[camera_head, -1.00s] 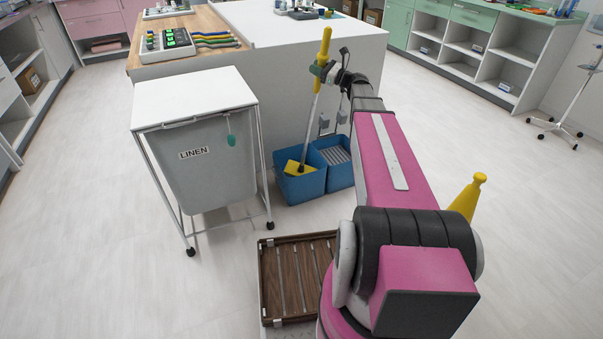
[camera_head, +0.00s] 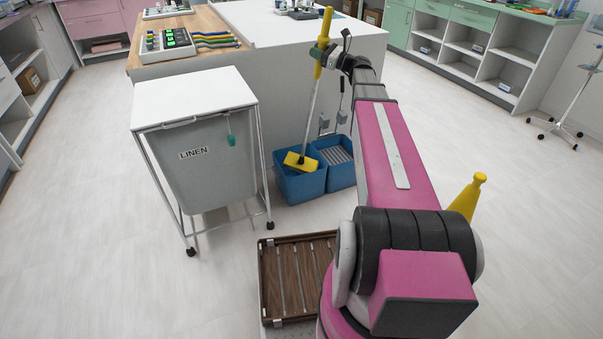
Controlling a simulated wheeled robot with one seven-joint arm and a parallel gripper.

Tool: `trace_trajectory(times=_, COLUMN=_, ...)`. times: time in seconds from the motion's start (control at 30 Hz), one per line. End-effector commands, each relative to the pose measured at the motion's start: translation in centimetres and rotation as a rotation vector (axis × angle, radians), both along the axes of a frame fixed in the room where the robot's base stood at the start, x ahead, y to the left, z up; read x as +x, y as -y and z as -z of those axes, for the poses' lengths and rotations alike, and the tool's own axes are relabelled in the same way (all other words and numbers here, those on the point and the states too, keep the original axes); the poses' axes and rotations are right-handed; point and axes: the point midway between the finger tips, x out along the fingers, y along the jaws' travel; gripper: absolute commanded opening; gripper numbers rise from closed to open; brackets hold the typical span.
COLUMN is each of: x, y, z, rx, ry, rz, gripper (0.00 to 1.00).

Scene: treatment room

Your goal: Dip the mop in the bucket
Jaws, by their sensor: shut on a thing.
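The mop has a yellow grip (camera_head: 325,35), a pale shaft and a yellow head (camera_head: 299,161). My gripper (camera_head: 319,54) is shut on the yellow grip near the lower part of it. The shaft slants down and left to the head. The head shows at the opening of the left compartment of the blue bucket (camera_head: 301,188), tilted, with its right end at the rim near the divider. I cannot tell whether it touches the rim or the water. The right compartment (camera_head: 340,170) has a grey slatted wringer.
A white-topped linen cart (camera_head: 193,97) stands close to the left of the bucket. A white counter island (camera_head: 270,72) stands right behind it. A brown slatted tray (camera_head: 285,290) is in front, beside my base.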

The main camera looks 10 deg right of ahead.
Motion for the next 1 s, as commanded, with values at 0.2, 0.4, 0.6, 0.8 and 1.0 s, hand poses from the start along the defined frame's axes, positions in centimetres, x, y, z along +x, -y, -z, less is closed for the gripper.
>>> trace_trajectory(times=0.2, x=0.0, y=0.0, z=-1.6, rx=0.000, ry=0.003, rz=0.000, gripper=0.05)
trace_trajectory(times=0.4, x=0.0, y=0.0, z=-2.8, rx=0.000, ry=0.004, rz=0.000, gripper=0.05)
trace_trajectory(times=0.6, x=0.0, y=0.0, z=-4.2, rx=0.001, ry=0.003, rz=0.001, gripper=0.05)
trace_trajectory(times=0.8, x=0.0, y=0.0, z=-5.5, rx=0.002, ry=0.003, rz=0.001, gripper=0.05)
trace_trajectory(times=1.0, x=0.0, y=0.0, z=-6.7, rx=0.001, ry=0.003, rz=0.000, gripper=0.05)
